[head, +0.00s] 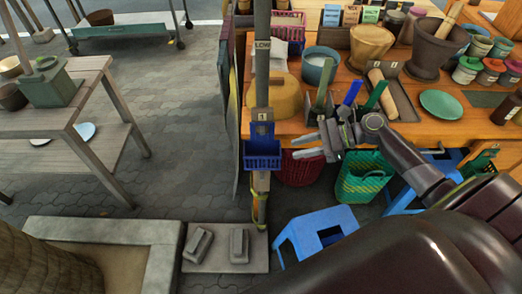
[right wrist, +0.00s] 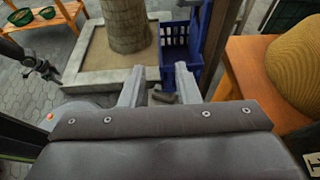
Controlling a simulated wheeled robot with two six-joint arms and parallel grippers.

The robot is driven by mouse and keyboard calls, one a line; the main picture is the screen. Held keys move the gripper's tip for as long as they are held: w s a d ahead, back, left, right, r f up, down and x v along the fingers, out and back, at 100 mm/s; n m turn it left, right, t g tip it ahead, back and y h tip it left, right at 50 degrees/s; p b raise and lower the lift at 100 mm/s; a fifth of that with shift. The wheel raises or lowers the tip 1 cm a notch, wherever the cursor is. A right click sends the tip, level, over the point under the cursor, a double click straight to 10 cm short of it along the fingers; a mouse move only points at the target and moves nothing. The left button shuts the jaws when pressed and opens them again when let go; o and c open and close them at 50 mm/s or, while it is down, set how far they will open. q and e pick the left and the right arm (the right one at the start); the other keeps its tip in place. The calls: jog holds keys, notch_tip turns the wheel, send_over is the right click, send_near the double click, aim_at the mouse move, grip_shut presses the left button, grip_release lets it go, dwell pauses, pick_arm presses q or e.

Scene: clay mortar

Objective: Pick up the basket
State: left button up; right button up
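A small blue basket (head: 262,155) hangs on the grey post at the middle of the head view. It also shows in the right wrist view (right wrist: 178,42), beyond the fingers. My right gripper (head: 296,147) is just right of it in the head view, fingers pointing left, open and empty. In the right wrist view its fingers (right wrist: 160,88) stand apart with a gap between them. A dark jointed shape (right wrist: 38,64) at the left of that view may be my left gripper; its fingers are too unclear to read.
A red basket (head: 300,168) and a green basket (head: 362,184) stand below the crowded wooden table (head: 285,128). A blue stool (head: 300,238) is in front. The grey post (head: 262,75) rises beside the gripper. Paving at left is mostly free.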

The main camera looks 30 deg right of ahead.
aim_at(262, 157)
jog(key=x, duration=0.6)
jog(key=shift+w+a+f+p, duration=0.1)
jog(key=shift+a+f+p, duration=0.1)
jog(key=shift+p, duration=0.15)
jog(key=x, duration=0.2)
jog(key=p+x, duration=0.1)
jog(key=x, duration=0.1)
jog(key=shift+w+a+r, duration=0.1)
jog(key=shift+a, duration=0.25)
jog(key=shift+w+a, duration=0.1)
jog(key=shift+a, duration=0.15)
grip_shut()
